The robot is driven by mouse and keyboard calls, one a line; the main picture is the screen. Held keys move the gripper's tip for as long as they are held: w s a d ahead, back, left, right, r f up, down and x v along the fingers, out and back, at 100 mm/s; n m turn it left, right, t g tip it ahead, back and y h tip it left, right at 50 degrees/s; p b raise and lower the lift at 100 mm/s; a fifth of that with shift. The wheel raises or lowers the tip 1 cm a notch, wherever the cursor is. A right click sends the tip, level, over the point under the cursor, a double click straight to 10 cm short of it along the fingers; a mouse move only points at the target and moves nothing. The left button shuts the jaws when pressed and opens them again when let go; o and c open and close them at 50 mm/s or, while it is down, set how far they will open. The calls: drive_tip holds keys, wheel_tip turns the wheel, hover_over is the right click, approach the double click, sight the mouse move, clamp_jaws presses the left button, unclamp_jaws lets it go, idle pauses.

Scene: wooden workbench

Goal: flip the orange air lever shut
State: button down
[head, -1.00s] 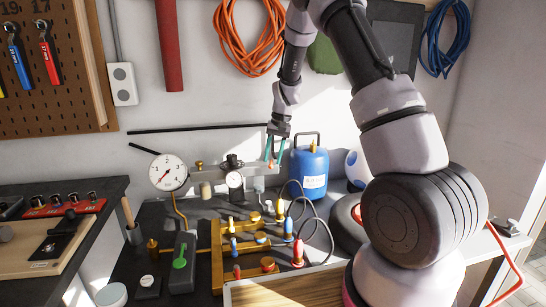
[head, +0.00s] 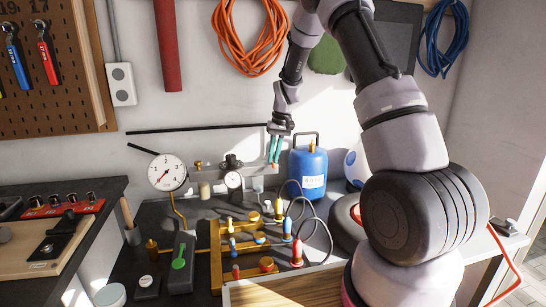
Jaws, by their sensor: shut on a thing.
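My gripper (head: 274,162) points down at the back of the bench, with its two teal fingers close together. It is shut on the orange air lever (head: 273,165), of which only a tiny bit shows between the fingertips. The lever's exact angle is too small and too covered to tell. It sits at the right end of the grey air line (head: 208,175) along the wall, to the right of a small round gauge (head: 233,180).
A blue gas bottle (head: 308,172) stands close to the right of my gripper. A large gauge (head: 167,172) is at the left. A yellow manifold (head: 217,255) with several coloured fittings and dark hoses lies in front. Orange hose (head: 250,45) hangs above.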

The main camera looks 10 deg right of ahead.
drive_tip(key=c, duration=0.9)
unclamp_jaws()
drive_tip(key=r, duration=0.3)
drive_tip(key=d+r, duration=0.1)
drive_tip(key=r, duration=0.3)
drive_tip(key=d+r, duration=0.1)
drive_tip(key=r, duration=0.2)
drive_tip(key=shift+r, duration=0.35)
